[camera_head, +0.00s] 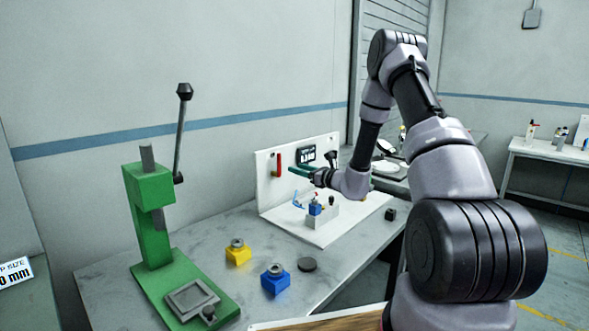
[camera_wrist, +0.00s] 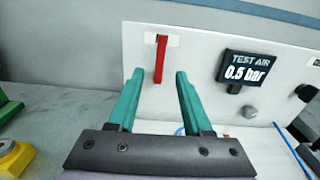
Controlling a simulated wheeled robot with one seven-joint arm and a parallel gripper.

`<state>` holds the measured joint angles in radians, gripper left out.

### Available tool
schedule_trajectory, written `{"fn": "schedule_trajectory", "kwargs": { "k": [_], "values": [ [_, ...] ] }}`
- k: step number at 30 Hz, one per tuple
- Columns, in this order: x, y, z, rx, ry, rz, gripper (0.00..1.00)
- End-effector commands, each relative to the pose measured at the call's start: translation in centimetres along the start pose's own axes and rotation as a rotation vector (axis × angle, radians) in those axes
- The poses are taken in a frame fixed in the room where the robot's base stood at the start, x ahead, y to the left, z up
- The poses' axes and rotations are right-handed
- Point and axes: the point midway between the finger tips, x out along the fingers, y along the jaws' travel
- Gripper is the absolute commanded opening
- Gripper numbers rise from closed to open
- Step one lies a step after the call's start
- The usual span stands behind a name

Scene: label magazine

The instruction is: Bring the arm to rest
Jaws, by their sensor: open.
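My gripper (camera_wrist: 156,92) has two teal fingers. They stand apart with nothing between them in the wrist view. In the head view my arm reaches over the bench, and my gripper (camera_head: 292,171) is in front of the white panel (camera_head: 265,191). A red strip (camera_wrist: 160,60) hangs from a white label on the panel (camera_wrist: 200,50), just beyond the fingertips in the wrist view. I cannot tell how far the tips are from the panel.
A green lever press (camera_head: 150,200) stands at the left of the grey bench (camera_head: 225,230). A yellow block (camera_head: 238,254), a blue block (camera_head: 275,283) and a dark disc (camera_head: 307,265) sit near it. A "TEST AIR 0.5 bar" display (camera_wrist: 248,70) is on the panel, right of the fingers.

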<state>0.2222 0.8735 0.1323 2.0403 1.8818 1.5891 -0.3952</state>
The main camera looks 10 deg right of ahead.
Motion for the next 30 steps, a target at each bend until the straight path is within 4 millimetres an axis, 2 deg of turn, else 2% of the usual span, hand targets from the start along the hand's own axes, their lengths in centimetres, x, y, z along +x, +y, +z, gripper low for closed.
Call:
{"fn": "schedule_trajectory", "kwargs": {
  "k": [8, 11, 16, 20, 24, 30],
  "values": [
    [0.0, 0.1, 0.2, -0.003, -0.001, 0.004, 0.50],
    [0.1, 1.0, 1.6, -0.029, -0.003, 0.042, 0.50],
    [-0.4, 5.3, 7.2, -0.155, 0.003, 0.213, 0.50],
    [-2.0, 9.7, 11.6, -0.294, 0.027, 0.376, 0.50],
    [-4.8, 14.0, 15.2, -0.458, 0.064, 0.535, 0.50],
    [-9.8, 18.9, 18.8, -0.711, 0.138, 0.724, 0.50]
  ]
}}
